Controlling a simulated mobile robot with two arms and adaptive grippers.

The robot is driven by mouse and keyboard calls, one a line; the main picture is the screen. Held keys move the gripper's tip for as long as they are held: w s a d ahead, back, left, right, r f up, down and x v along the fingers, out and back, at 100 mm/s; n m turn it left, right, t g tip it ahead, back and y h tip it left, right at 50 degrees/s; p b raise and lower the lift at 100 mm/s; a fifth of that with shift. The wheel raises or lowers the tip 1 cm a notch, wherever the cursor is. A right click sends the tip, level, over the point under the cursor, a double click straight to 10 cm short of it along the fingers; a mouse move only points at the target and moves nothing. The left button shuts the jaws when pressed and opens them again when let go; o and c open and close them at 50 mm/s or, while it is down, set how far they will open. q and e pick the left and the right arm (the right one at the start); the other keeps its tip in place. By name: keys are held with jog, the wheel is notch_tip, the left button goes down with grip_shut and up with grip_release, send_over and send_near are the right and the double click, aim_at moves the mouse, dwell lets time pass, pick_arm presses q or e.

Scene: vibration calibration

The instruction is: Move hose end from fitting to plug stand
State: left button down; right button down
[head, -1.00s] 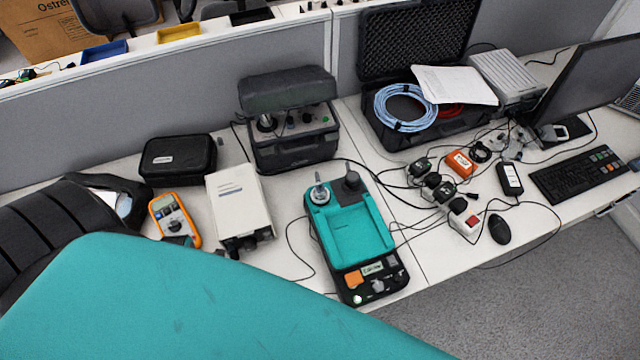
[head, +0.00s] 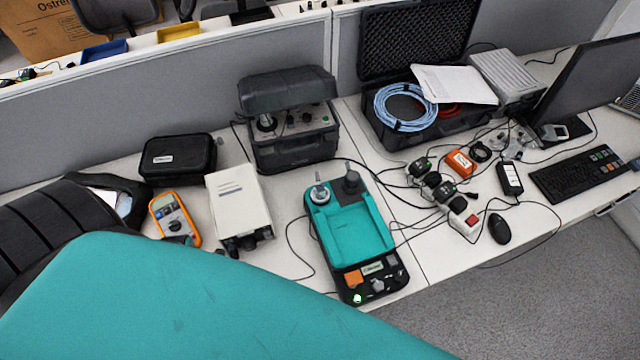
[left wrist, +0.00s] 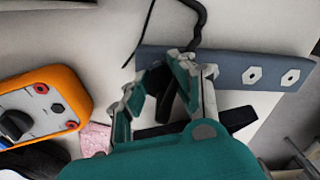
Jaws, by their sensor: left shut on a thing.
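In the left wrist view my left gripper (left wrist: 165,85) has teal and silver fingers, closed on the black hose end (left wrist: 162,88). The black hose (left wrist: 199,18) runs up from behind the fingers toward the top edge. A blue-grey bar (left wrist: 225,70) lies behind the fingers and extends right, with two pale hexagonal pieces (left wrist: 252,76) that have dark centres. I cannot tell whether this bar is the plug stand or carries the fitting, or whether the hose end touches it. In the head view my left gripper is hidden. My right gripper is not in view.
An orange multimeter (head: 175,218) lies at the left, beside a white box (head: 238,200) and a black case (head: 178,158). A teal-topped device (head: 357,235) stands mid-desk. An open case with blue cable (head: 405,105) stands behind. The desk is crowded, with loose cables right of the device.

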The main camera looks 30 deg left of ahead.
pick_arm(q)
jog(key=shift+f, duration=0.1)
jog(key=c, duration=1)
grip_release()
jog(key=shift+r, duration=2.5)
notch_tip(320, 180, up, 12)
